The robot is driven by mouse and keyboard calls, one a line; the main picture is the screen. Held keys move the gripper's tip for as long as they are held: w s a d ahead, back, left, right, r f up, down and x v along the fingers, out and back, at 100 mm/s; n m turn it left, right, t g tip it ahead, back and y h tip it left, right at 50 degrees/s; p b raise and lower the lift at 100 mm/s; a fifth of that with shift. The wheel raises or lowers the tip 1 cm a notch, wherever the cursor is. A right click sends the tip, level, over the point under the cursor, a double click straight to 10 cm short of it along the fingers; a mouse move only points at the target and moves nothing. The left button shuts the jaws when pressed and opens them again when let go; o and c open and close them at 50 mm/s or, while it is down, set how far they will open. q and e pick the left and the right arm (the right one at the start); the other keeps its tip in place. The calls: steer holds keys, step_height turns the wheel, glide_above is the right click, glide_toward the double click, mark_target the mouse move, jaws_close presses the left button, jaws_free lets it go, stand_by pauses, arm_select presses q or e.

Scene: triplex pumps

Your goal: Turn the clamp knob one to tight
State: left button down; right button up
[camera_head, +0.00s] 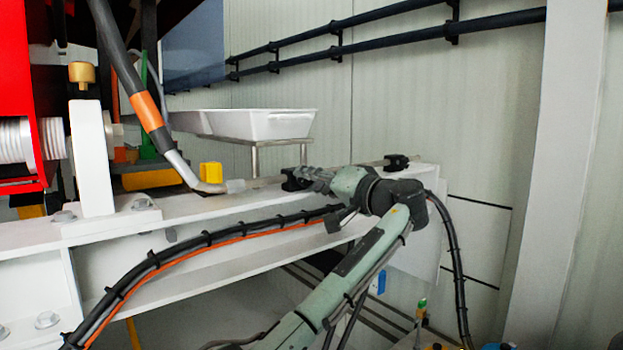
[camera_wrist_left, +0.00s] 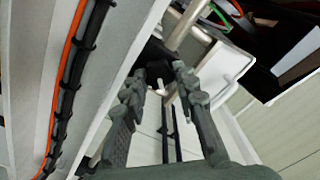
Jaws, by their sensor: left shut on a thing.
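My left gripper (camera_head: 308,178) reaches over the white beam (camera_head: 210,207) from the right of the head view. Its fingers are at a small black clamp knob (camera_head: 290,183) on the beam, near the end of a silver pipe. In the left wrist view the fingers (camera_wrist_left: 157,84) stand on either side of the dark knob (camera_wrist_left: 155,62), shut on it. The fingers hide part of the knob, so its turn cannot be seen. A second black clamp (camera_head: 396,161) sits further right on the beam. My right gripper is not in view.
A grey hose with an orange band (camera_head: 147,112) comes down to the pipe. A yellow block (camera_head: 211,172) stands beside it. A white tray (camera_head: 262,124) is behind. Black cables with an orange line (camera_head: 190,248) run along the beam's front.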

arm_select(q)
steer(key=c, duration=1.2)
jaws_free()
steer(key=shift+v, duration=4)
steer(key=shift+f, duration=0.1)
